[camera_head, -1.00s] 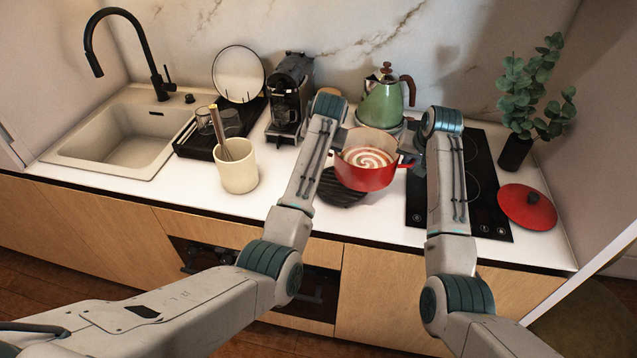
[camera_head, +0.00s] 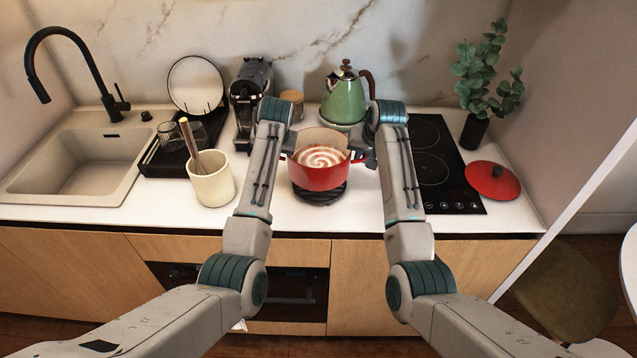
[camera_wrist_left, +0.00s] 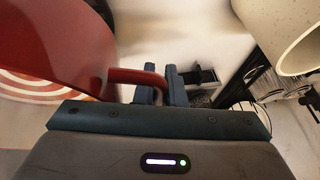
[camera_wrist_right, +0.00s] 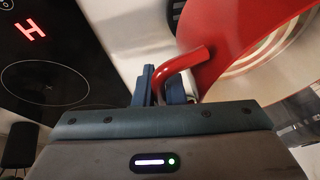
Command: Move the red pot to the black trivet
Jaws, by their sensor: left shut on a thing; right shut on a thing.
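The red pot (camera_head: 319,178), with a red and white swirl inside, is upright over the black trivet (camera_head: 320,194). Only the trivet's front part shows below the pot. I cannot tell whether the pot touches it. My left gripper (camera_wrist_left: 168,84) is shut on the pot's left handle (camera_wrist_left: 140,77). My right gripper (camera_head: 364,156) is shut on the pot's right handle, which also shows in the right wrist view (camera_wrist_right: 182,62). The left gripper's fingers are mostly hidden by my arm in the head view.
The black cooktop (camera_head: 432,170) lies to the right, with a red lid (camera_head: 492,182) beside it. A green kettle (camera_head: 344,100) stands behind the pot. A cream utensil crock (camera_head: 213,182) and a coffee machine (camera_head: 248,95) are to the left. Bare counter lies in front.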

